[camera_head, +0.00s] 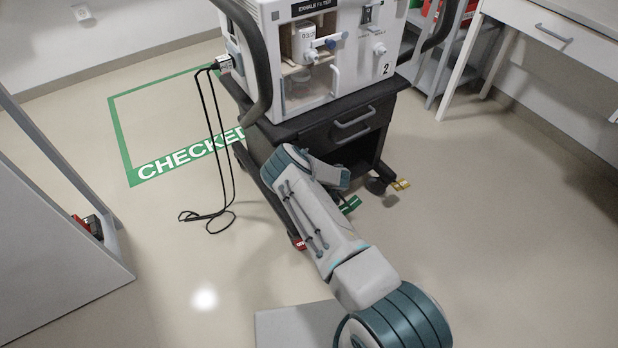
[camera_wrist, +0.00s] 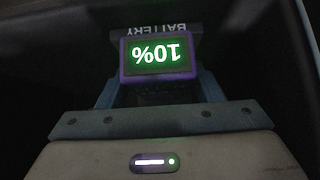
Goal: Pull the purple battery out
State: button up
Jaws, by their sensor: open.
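The purple battery (camera_wrist: 160,77) shows in the wrist view, with a purple rim and a green display reading 10%, upside down in the picture. It sits in a dark recess below the word BATTERY. My gripper (camera_wrist: 160,91) is open, its two blue-grey fingers to the left and right of the battery's lower part. I cannot tell whether they touch it. In the head view my arm reaches to the lower front of the ventilator cart (camera_head: 347,133), and the gripper and battery are hidden there.
The ventilator (camera_head: 352,80), marked 2, stands on the cart. A black cable (camera_head: 233,180) hangs to the floor at left. A CHECKED floor marking (camera_head: 150,171) lies left of the cart. A desk (camera_head: 540,35) stands at upper right. The floor at right is clear.

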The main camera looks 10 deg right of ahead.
jog(key=shift+c, duration=0.3)
jog(key=c, duration=0.9)
jog(key=shift+c, duration=0.2)
jog(key=shift+s+d, duration=0.1)
jog(key=shift+s, duration=0.1)
jog(key=shift+s+d+p, duration=0.3)
jog(key=shift+s+p, duration=0.15)
jog(key=shift+s, duration=0.25)
jog(key=shift+s+d+p, duration=0.3)
jog(key=shift+s+p, duration=0.2)
jog(key=shift+s, duration=0.2)
jog(key=shift+s+d+p, duration=0.3)
jog(key=shift+s+p, duration=0.15)
jog(key=shift+s, duration=0.25)
